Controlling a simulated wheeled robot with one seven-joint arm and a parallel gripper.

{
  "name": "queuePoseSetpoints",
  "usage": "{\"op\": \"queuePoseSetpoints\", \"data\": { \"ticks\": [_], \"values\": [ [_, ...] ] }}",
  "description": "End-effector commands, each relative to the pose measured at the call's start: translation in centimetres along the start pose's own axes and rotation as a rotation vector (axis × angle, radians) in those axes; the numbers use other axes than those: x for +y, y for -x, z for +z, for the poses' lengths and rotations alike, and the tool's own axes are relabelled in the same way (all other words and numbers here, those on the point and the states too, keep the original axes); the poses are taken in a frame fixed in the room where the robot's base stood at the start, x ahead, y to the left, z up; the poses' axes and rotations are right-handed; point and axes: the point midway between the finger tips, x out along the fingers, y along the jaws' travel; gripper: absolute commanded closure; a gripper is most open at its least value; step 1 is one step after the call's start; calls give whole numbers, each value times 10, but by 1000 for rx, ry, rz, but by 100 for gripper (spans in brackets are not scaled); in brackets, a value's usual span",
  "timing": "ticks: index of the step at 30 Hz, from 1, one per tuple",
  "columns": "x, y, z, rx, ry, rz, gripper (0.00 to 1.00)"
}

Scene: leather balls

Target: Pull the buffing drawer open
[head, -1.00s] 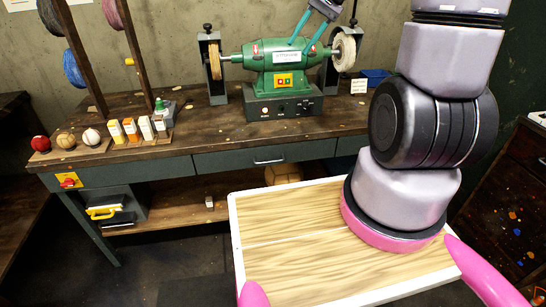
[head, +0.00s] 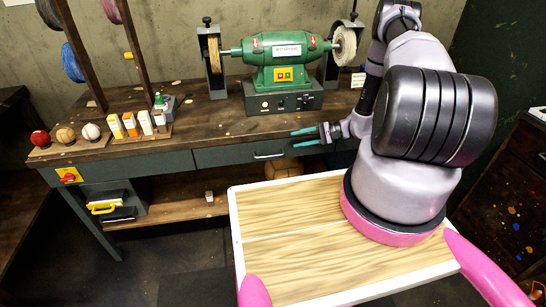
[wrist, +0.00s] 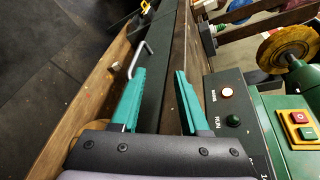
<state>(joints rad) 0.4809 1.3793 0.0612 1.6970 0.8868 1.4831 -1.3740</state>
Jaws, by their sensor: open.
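The buffing drawer (head: 225,158) is a grey-green front under the bench top, below the green buffing machine. It looks shut, flush with the bench front. Its thin metal handle (head: 268,156) is bare; it also shows in the wrist view (wrist: 139,60), just beyond and left of the left fingertip. My gripper (head: 293,139) is open and empty, its teal fingers near the bench's front edge, above and right of the handle. In the wrist view my gripper (wrist: 160,72) has its fingers apart, with no visible hold on the handle.
The green buffing machine (head: 285,62) stands on the bench above the drawer. Balls (head: 66,135) and small bottles (head: 130,124) stand at the bench's left. A lower shelf (head: 180,208) holds a brown ball (head: 283,168). Floor in front of the bench's left part is clear.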

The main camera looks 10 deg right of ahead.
Motion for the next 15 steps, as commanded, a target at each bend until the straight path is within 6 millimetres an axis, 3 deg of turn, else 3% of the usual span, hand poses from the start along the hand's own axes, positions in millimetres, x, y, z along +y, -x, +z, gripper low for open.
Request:
{"op": "queuePoseSetpoints", "data": {
  "ticks": [1, 6, 11, 15],
  "values": [
    [19, -4, -5, 10, -19, -29, 55],
    [53, -12, -14, 39, -39, -89, 55],
    [60, -20, -16, 46, -42, -102, 55],
    [58, -40, -16, 43, -41, -100, 55]
  ]
}}
